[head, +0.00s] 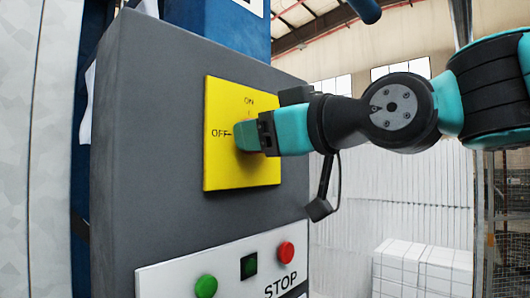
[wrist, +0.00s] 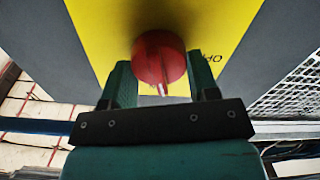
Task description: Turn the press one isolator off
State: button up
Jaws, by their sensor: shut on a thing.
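The press one isolator is a yellow plate (head: 228,167) on a dark grey box, marked ON at the top and OFF at the left. Its red knob (wrist: 160,58) shows in the wrist view between the two green fingers of my gripper (wrist: 161,72). My gripper is shut on the knob. A pale mark on the knob points toward the bottom of the wrist picture, while the upside-down OFF lettering lies to the right. In the head view my gripper (head: 247,136) covers the knob, just right of the OFF mark.
A blue column stands behind the box. White blocks (head: 420,268) and a mesh fence stand at the right.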

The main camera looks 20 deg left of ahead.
jog(key=n+b, duration=0.3)
jog(key=b, duration=0.1)
jog(key=shift+s+f+n, duration=0.1)
jog(key=shift+f+n, duration=0.25)
jog(key=shift+n, duration=0.05)
jog(key=n+b, duration=0.3)
jog(key=shift+a+n+b, duration=0.1)
jog(key=shift+n+b, duration=0.2)
jog(key=shift+b, duration=0.05)
jog(key=n+b, duration=0.3)
jog(key=n, duration=0.1)
jog(key=shift+s, duration=0.1)
jog(key=shift+n+b, duration=0.9)
jog(key=shift+n, duration=0.8)
jog(key=o, duration=0.9)
jog(key=shift+r, duration=0.1)
